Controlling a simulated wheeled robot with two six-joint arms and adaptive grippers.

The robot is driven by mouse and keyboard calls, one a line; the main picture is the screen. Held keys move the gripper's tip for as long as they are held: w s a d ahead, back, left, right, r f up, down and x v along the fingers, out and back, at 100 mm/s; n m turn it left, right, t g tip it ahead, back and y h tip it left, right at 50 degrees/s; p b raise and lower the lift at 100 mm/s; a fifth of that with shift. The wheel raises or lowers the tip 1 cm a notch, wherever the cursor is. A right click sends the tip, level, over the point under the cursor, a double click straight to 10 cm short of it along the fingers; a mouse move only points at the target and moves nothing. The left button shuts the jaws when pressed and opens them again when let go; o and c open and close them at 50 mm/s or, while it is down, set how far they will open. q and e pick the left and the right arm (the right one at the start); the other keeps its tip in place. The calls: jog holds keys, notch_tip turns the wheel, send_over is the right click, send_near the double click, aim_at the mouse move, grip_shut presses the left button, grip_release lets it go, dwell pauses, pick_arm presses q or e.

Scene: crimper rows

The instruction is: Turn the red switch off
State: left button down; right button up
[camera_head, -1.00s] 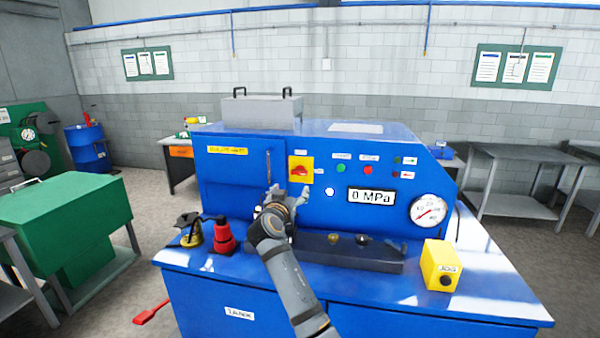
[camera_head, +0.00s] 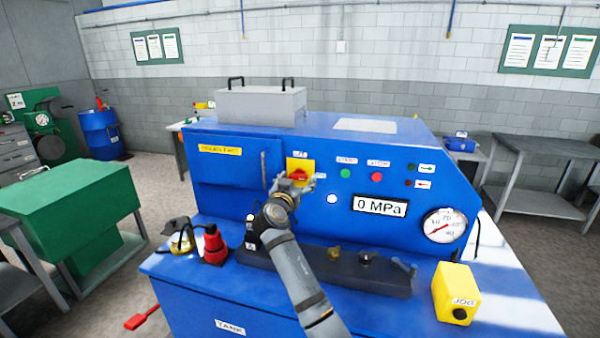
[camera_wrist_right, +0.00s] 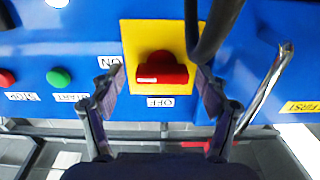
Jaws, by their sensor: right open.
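The red switch (camera_head: 299,174) sits on a yellow plate (camera_head: 292,163) on the front of the blue machine, partly hidden by my right gripper in the head view. My right gripper (camera_head: 294,183) is open in front of it. In the right wrist view the red switch (camera_wrist_right: 162,70) shows on the yellow plate (camera_wrist_right: 133,38), between the two open fingers (camera_wrist_right: 160,82). The fingers appear apart from the knob, one to each side. An ON label (camera_wrist_right: 109,62) and an OFF label (camera_wrist_right: 160,102) are beside the switch. My left gripper is not in view.
A green button (camera_head: 345,174) and a red button (camera_head: 377,177) are right of the switch. A vertical handle (camera_head: 264,168) stands close on the left. Below are a dark rail (camera_head: 390,284), a red-and-black object (camera_head: 214,246) and a yellow JOG box (camera_head: 454,291).

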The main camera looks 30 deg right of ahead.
jog(key=shift+s+a+r, duration=0.2)
jog(key=shift+s+a, duration=0.1)
jog(key=shift+a, duration=0.35)
jog(key=shift+c, duration=2.2)
jog(key=shift+d, duration=0.1)
jog(key=shift+c, duration=1.1)
jog(key=c, duration=0.5)
jog(key=shift+f+n+b, duration=0.1)
jog(key=shift+n+b, duration=0.2)
jog(key=shift+n, duration=0.7)
jog(key=shift+w+n, duration=0.1)
jog(key=shift+n, duration=0.7)
jog(key=n, duration=0.3)
jog(key=shift+n, duration=0.3)
jog(key=n+p, duration=0.1)
jog(key=n, duration=0.3)
jog(key=shift+n, duration=0.3)
pick_arm(q)
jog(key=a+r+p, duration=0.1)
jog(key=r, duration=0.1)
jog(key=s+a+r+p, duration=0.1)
jog(key=p, duration=0.1)
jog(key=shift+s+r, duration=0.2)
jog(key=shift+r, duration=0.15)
pick_arm(e)
jog(key=n, duration=0.6)
jog(key=shift+w+f, duration=0.1)
pick_arm(q)
jog(key=shift+p, duration=0.3)
